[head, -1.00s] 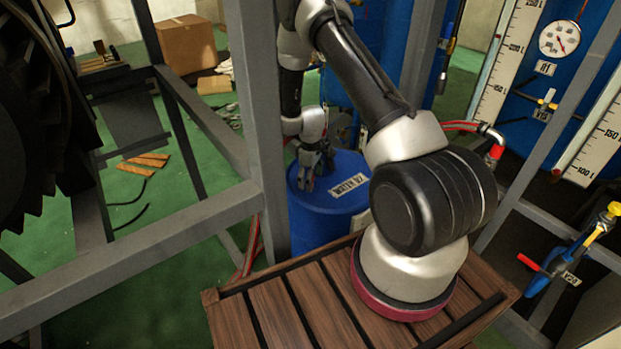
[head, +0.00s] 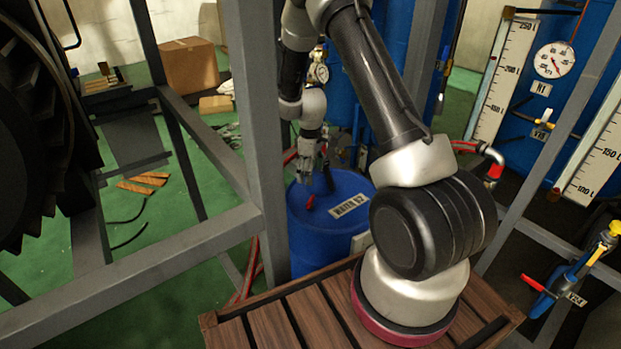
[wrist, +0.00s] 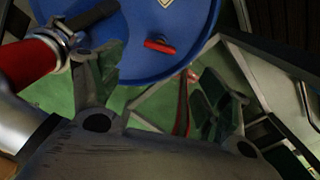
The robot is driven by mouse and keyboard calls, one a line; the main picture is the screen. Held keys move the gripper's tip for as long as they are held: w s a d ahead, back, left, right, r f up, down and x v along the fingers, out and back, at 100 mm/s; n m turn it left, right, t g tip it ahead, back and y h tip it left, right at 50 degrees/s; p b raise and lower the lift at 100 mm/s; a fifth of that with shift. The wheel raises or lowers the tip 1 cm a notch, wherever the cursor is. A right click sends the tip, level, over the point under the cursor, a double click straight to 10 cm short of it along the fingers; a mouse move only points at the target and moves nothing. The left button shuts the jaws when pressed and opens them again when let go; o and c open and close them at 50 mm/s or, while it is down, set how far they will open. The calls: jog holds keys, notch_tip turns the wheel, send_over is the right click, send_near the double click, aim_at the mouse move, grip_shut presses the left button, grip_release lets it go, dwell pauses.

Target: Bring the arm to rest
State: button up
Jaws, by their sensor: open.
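The same red piece (head: 309,202) shows on the drum lid in the head view, just below the fingers. My arm is bent, with its base on the slatted wooden platform (head: 260,332).
Grey frame posts (head: 262,130) stand left of the arm. A blue panel with a gauge (head: 554,60) and a blue valve with yellow and red handles (head: 570,268) are at right. A red hose with a metal fitting (wrist: 40,58) is close to the left finger. Cardboard boxes (head: 189,66) lie far back.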

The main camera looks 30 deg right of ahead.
dwell(0.4)
jog(key=s+r+m+g, duration=0.1)
jog(key=s+m+g, duration=0.15)
jog(key=s, duration=0.55)
jog(key=s+r+m+t, duration=0.2)
jog(key=s+r, duration=0.6)
jog(key=r, duration=0.3)
jog(key=s+r+m+t, duration=0.1)
jog(key=s+r+t, duration=0.1)
jog(key=s+r, duration=0.6)
jog(key=s+a+r+m+t, duration=0.1)
jog(key=s+r, duration=0.7)
jog(key=r, duration=0.8)
jog(key=shift+s+m+t, duration=0.2)
jog(key=shift+m+t, duration=0.65)
jog(key=shift+t, duration=0.1)
